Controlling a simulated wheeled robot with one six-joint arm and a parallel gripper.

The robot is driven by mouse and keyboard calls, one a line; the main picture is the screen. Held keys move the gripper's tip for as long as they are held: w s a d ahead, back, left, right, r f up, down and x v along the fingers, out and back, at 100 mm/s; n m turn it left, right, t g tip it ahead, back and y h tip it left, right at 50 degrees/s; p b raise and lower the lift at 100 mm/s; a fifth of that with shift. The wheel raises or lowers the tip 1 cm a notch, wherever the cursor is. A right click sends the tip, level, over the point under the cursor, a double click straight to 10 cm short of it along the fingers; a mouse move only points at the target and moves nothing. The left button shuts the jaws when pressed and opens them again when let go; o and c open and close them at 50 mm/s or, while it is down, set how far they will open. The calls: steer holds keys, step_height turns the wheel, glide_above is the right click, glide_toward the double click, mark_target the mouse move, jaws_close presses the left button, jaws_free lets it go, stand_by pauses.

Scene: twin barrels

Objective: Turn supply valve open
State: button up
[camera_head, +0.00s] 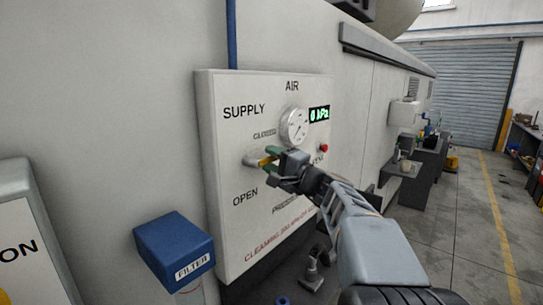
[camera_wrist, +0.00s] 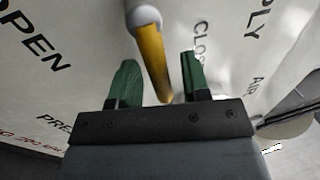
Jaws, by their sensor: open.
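The supply valve on the white AIR panel (camera_head: 232,215) has a yellow handle (camera_head: 265,161) on a pale metal stem (camera_head: 251,158). It sits between the words CLOSED and OPEN, under SUPPLY. My gripper (camera_head: 270,164) is at the handle, with its green fingers apart. In the wrist view the yellow handle (camera_wrist: 152,55) reaches down between the two green fingers of my gripper (camera_wrist: 160,80), with gaps at the sides. I cannot tell whether a finger touches it. My gripper hides part of the panel's middle.
A round gauge (camera_head: 296,126) and a display (camera_head: 319,114) reading 0 kPa are above the gripper, with a red knob (camera_head: 323,148) to the right. A blue FILTER box (camera_head: 174,245) juts out at lower left. Open floor (camera_head: 455,235) lies to the right.

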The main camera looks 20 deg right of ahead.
steer(key=shift+w+a, duration=0.15)
steer(key=shift+w, duration=0.05)
jaws_close()
stand_by(0.4)
